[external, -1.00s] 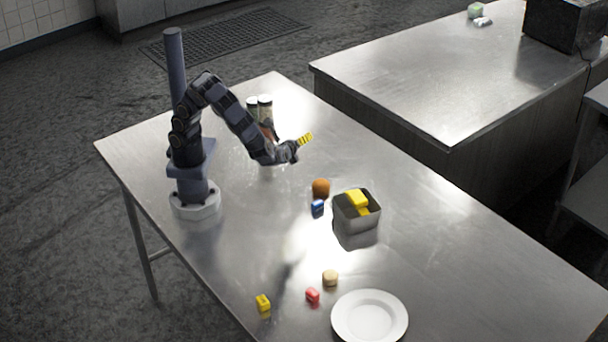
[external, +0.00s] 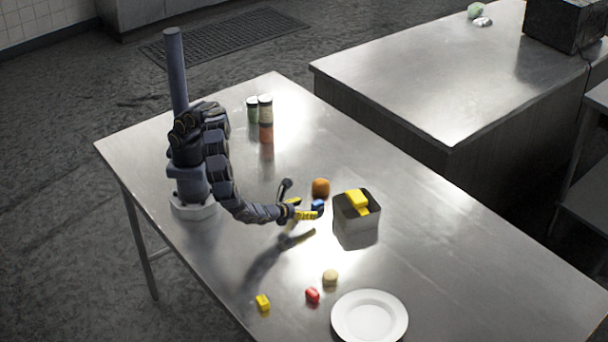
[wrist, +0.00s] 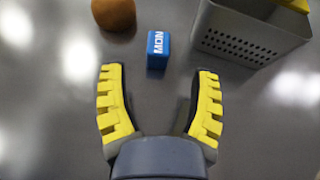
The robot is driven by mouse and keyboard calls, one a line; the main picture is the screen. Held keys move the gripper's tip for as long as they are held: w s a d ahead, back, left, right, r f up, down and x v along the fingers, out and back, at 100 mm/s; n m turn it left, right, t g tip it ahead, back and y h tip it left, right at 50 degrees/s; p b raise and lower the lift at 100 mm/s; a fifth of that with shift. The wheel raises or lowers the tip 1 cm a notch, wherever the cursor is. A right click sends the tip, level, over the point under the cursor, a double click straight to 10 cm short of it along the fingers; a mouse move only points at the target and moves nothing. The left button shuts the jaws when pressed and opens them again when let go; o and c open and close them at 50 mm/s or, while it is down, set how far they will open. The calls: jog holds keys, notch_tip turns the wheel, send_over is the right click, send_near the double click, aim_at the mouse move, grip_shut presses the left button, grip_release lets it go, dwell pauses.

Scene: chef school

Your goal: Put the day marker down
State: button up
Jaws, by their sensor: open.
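The day marker looks to be the small blue block (wrist: 158,48) with white letters that seem to read MON. It rests on the metal table just beyond my fingertips in the wrist view. It also shows in the external view (external: 318,205), close to the end of my gripper. My gripper (wrist: 160,95) has yellow ribbed fingers spread wide apart, with nothing between them. In the external view my gripper (external: 303,205) is low over the table, left of the metal bin.
An orange ball-like item (external: 321,187) sits beside the blue block. A perforated metal bin (external: 357,222) holding yellow items stands to the right. A white plate (external: 369,318), small red block (external: 312,295), yellow block (external: 263,302) and tan item (external: 330,277) lie nearer the front. Jars (external: 265,110) stand behind.

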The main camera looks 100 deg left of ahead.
aim_at(313, 206)
jog(key=x, duration=0.4)
jog(key=shift+s+a+r, duration=0.1)
jog(key=shift+a+r, duration=0.05)
jog(key=shift+a, duration=0.05)
jog(key=shift+w+a+f, duration=0.25)
jog(key=shift+w+a, duration=0.05)
jog(key=shift+w, duration=0.05)
jog(key=shift+c, duration=0.4)
grip_shut()
